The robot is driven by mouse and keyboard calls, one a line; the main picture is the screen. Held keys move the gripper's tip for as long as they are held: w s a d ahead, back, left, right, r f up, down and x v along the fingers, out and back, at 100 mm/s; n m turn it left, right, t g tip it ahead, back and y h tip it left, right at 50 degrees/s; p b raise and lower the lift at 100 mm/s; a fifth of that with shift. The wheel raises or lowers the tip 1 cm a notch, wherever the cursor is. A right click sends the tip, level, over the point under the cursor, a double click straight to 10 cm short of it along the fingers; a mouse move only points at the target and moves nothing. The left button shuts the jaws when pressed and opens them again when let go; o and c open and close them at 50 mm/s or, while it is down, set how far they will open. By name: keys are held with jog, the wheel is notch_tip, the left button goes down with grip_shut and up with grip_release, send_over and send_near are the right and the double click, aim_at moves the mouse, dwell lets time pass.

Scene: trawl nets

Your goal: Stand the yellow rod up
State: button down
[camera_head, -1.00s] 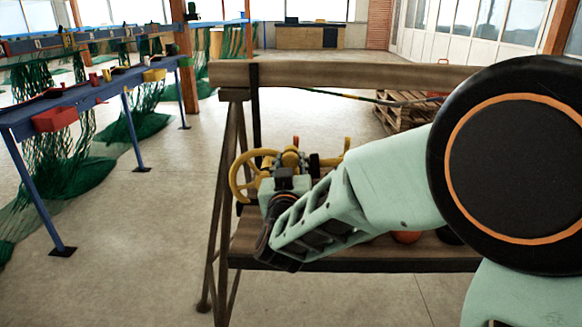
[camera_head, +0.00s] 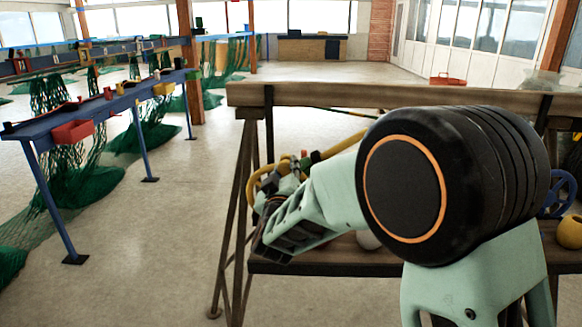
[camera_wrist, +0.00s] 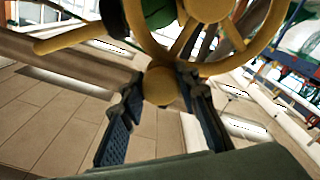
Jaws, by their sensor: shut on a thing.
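A yellow rod (camera_head: 343,144) slants up to the right behind my arm in the head view, its lower end hidden. A yellow rod (camera_wrist: 70,38) lies tilted, nearly flat, at the upper left of the wrist view. A yellow handwheel (camera_head: 256,180) stands left of it; its spokes and rim (camera_wrist: 240,62) fill the top of the wrist view. My gripper (camera_wrist: 163,92) has its fingers on either side of a yellow knob (camera_wrist: 160,86) at the wheel's lower rim and is shut on it. I cannot tell if the knob belongs to the wheel.
The wheel and rod are at a wooden bench with a raised back rail (camera_head: 310,94). A blue wheel (camera_head: 558,192) and a yellow ball-like thing (camera_head: 570,232) are at its right. A blue rack with nets (camera_head: 100,104) stands left, with open floor between.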

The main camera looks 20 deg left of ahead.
aim_at(261, 169)
jog(key=shift+s+a+r+n+p, duration=0.1)
jog(key=shift+s+a+n+p, duration=0.15)
jog(key=shift+a+n+p, duration=0.6)
jog(key=shift+s+a+r+n+p, duration=0.1)
jog(key=shift+s+a+n+p, duration=0.15)
jog(key=shift+a+n+p, duration=0.55)
jog(key=shift+s+a+f+n+p, duration=0.2)
jog(key=shift+a+n+p, duration=0.4)
jog(key=shift+a+n, duration=0.15)
jog(key=shift+s+a+f+n+p, duration=0.15)
jog(key=shift+a+n+p, duration=0.45)
jog(key=shift+n, duration=0.2)
jog(key=shift+s+a+f+n+p, duration=0.15)
jog(key=shift+a+f+n+p, duration=0.4)
jog(key=shift+n, duration=0.25)
jog(key=shift+s+a+f+n+p, duration=0.1)
jog(key=shift+a+f+n+p, duration=0.2)
jog(key=shift+a+n+p, duration=0.4)
jog(key=shift+s+a+f+n+p, duration=0.15)
jog(key=shift+a+f+n+p, duration=0.35)
jog(key=shift+n, duration=0.4)
jog(key=c, duration=1.5)
grip_release()
jog(key=shift+d, duration=0.1)
